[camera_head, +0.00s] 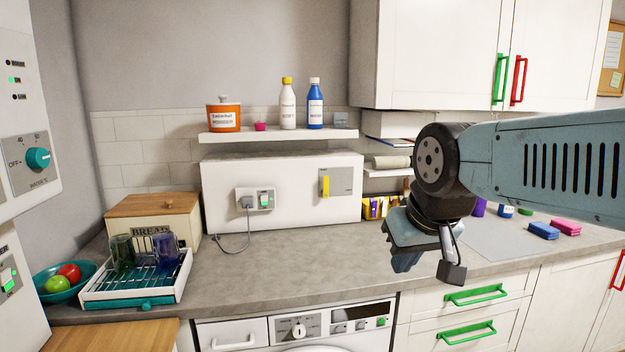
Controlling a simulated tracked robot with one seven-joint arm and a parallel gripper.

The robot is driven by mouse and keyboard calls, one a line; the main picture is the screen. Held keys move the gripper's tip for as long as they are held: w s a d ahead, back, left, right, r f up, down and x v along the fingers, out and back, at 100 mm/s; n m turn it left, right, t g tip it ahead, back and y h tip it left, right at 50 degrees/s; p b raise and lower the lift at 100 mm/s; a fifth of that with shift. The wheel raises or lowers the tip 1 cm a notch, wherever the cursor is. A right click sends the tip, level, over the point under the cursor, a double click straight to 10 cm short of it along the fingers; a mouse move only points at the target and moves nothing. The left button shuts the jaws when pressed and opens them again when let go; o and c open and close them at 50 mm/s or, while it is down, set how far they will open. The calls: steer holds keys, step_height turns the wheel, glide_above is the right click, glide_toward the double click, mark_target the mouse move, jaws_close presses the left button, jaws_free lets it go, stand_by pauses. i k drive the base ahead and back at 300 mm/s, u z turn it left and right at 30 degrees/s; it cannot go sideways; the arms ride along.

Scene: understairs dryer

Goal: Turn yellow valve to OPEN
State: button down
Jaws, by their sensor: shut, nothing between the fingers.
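The yellow valve (326,187) is a small upright lever on a grey plate (343,182). The plate is on the front of the white box (225,195) on the worktop, toward its right end. Any marking on the plate is too small to read. My gripper (428,268) hangs at the right of the picture, pointing down above the worktop. It is to the right of the valve, lower in the picture and apart from it. It is shut and empty.
A socket with a plug (247,202) sits left of the valve, its cable trailing on the worktop. A shelf (275,134) with bottles and an orange tub (223,114) is above. A dish rack (137,283) and bread bin (155,218) stand left. The worktop (300,265) before the box is clear.

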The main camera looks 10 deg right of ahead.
mark_target(326, 190)
steer(key=z, duration=0.05)
steer(key=i, duration=1)
steer(key=u, duration=0.05)
